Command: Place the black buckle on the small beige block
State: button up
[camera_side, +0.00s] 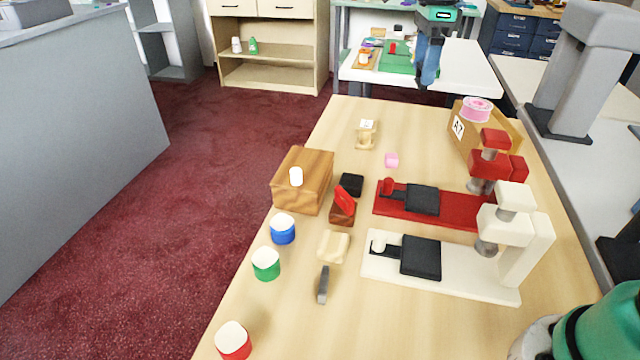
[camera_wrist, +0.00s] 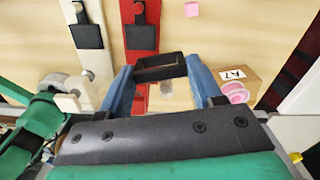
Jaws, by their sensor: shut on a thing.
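My gripper (camera_wrist: 160,68) is shut on the black buckle (camera_wrist: 158,75), a dark rectangular frame held between the blue fingertips in the wrist view. In the side view my gripper (camera_side: 428,82) is high at the upper right, clear of the table; the buckle cannot be made out there. A small beige block (camera_side: 333,246) lies near the middle of the table, left of the cream machine. Another small beige piece (camera_side: 366,137) with a pale top stands farther back. Both are well away from my gripper. Neither shows clearly in the wrist view.
A wooden box (camera_side: 303,181) stands at the table's left edge, beside a black block (camera_side: 350,185) and a brown block with a red piece (camera_side: 343,206). Red (camera_side: 455,208) and cream (camera_side: 460,278) machines fill the right. A cardboard box (camera_side: 468,135) stands behind. Jars line the left edge.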

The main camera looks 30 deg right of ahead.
jog(key=s+a+r+n, duration=0.1)
jog(key=s+a+n, duration=0.15)
jog(key=a, duration=0.65)
jog(key=n, duration=0.4)
send_over(333, 241)
notch_tip(333, 241, down, 19)
jog(key=shift+r, duration=0.1)
jog(key=shift+f, duration=0.2)
jog(key=o, duration=1.2)
